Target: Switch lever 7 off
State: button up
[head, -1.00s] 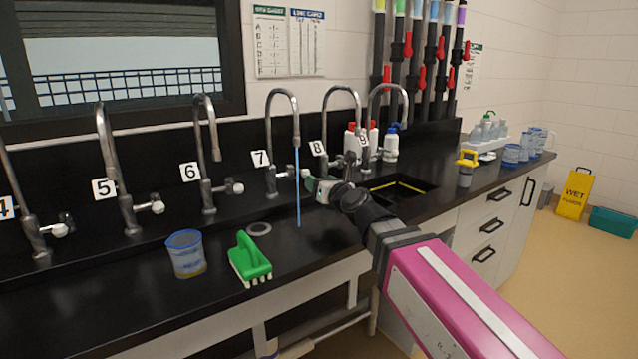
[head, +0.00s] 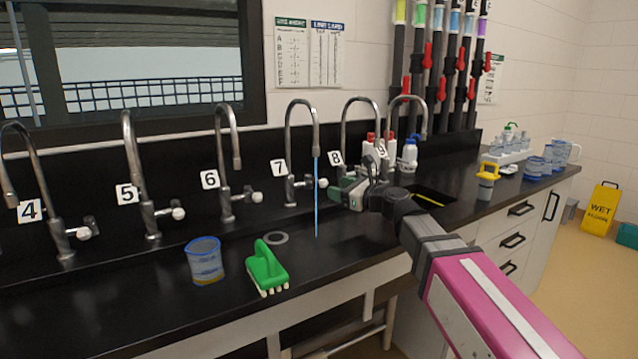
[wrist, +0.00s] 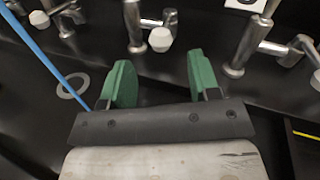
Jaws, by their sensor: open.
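Tap 7 (head: 290,190), beside its "7" label (head: 279,168), has a thin blue stream (head: 316,200) falling from its spout. Its lever has a white knob (head: 322,183) to the right of the tap body. My gripper (head: 334,190), with green fingers, is open and empty just right of this knob. In the wrist view, the fingers (wrist: 158,72) are spread, and a white knob (wrist: 160,38), which looks like lever 7's, lies just beyond the gap between them, not touching. The stream (wrist: 45,55) shows at the left there.
Tap 6 (head: 226,180) stands to the left and tap 8 (head: 345,135) to the right, partly behind my gripper. A blue-rimmed beaker (head: 205,262) and a green brush (head: 266,268) stand on the front counter. A sink opening (head: 432,197) lies right, beside my arm.

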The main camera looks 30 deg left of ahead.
aim_at(319, 181)
jog(key=a, duration=0.2)
jog(key=w+a, duration=0.1)
jog(key=a, duration=0.5)
jog(key=shift+w+a, duration=0.2)
jog(key=shift+w, duration=0.05)
